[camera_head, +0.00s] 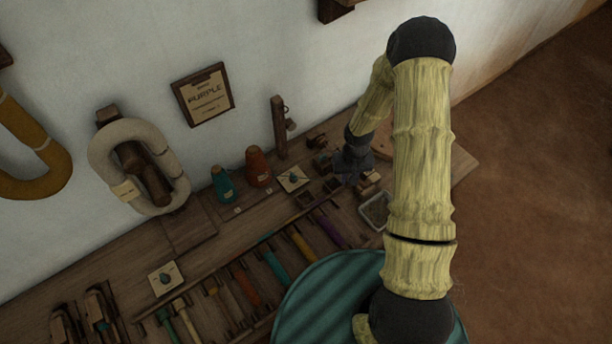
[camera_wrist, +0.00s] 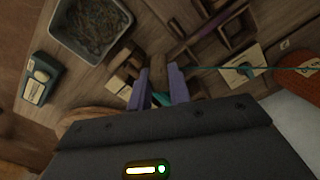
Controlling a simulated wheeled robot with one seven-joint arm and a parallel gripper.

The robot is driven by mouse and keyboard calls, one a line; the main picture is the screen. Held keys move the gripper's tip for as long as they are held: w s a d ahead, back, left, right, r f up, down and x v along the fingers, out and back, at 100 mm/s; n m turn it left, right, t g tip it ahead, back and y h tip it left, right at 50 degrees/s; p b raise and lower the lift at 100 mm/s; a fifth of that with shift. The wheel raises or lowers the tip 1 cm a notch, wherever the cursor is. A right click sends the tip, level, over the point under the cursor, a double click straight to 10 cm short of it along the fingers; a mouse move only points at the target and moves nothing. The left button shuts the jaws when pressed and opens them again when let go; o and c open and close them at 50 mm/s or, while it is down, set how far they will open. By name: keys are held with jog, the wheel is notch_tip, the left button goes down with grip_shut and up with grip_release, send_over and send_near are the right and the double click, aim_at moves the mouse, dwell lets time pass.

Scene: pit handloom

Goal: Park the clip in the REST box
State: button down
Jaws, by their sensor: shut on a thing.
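My gripper (camera_wrist: 160,78) is shut on a small brown wooden piece (camera_wrist: 159,68), which looks like the clip; its far end shows between the two purple fingers. A bit of teal shows lower between the fingers. In the head view my gripper (camera_head: 352,168) is low over the far right part of the bench, and the clip is hidden there. Small dark wooden compartments (camera_head: 333,185) lie beside the gripper; they also show ahead and to the right in the wrist view (camera_wrist: 232,38). I cannot read a REST label on any of them.
A grey tray of dark scraps (camera_wrist: 92,30) stands left of the fingers. A card with a teal knot (camera_wrist: 240,62) lies right, with a teal thread across it. Orange (camera_head: 258,167) and teal (camera_head: 222,184) cones stand near the wall. Coloured bobbins (camera_head: 303,246) line the bench front.

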jog(key=s+a+r+m+p, duration=0.1)
jog(key=a+m+p, duration=0.5)
jog(key=m, duration=0.9)
jog(key=a+r+m+p, duration=0.2)
jog(key=a+m+p, duration=0.5)
jog(key=m, duration=0.8)
jog(key=shift+s+r+p, duration=0.15)
jog(key=shift+s+p, duration=0.2)
jog(key=shift+s, duration=0.05)
jog(key=shift+f+b, duration=3.25)
jog(key=shift+f, duration=1.1)
